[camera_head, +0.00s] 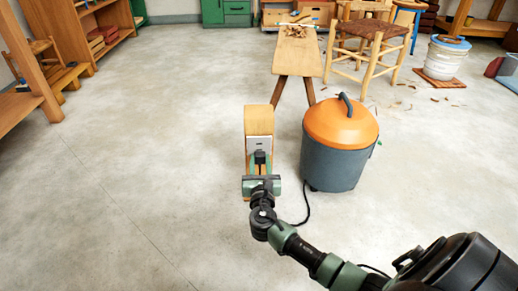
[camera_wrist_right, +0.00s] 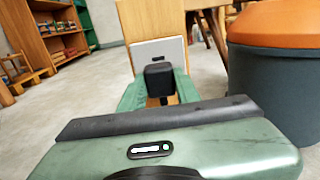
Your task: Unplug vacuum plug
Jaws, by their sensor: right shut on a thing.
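The black vacuum plug (camera_head: 260,157) is at the pale outlet plate (camera_head: 259,143) on a wooden post (camera_head: 259,120). In the right wrist view the plug (camera_wrist_right: 158,76) overlaps the lower part of the plate (camera_wrist_right: 172,52); I cannot tell whether its prongs are inside. My right gripper (camera_head: 260,169) is shut on the plug, with a green finger on each side in the right wrist view (camera_wrist_right: 160,92). The vacuum (camera_head: 335,162), a dark grey drum with an orange lid, stands right of the post. Its black cord (camera_head: 307,205) lies on the floor. My left gripper is out of view.
A wooden bench (camera_head: 297,58) stands behind the post. A woven-seat chair (camera_head: 368,35) and a white bucket (camera_head: 445,60) are at the back right, with scattered shavings. Wooden shelves (camera_head: 92,30) line the left. The concrete floor at left is clear.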

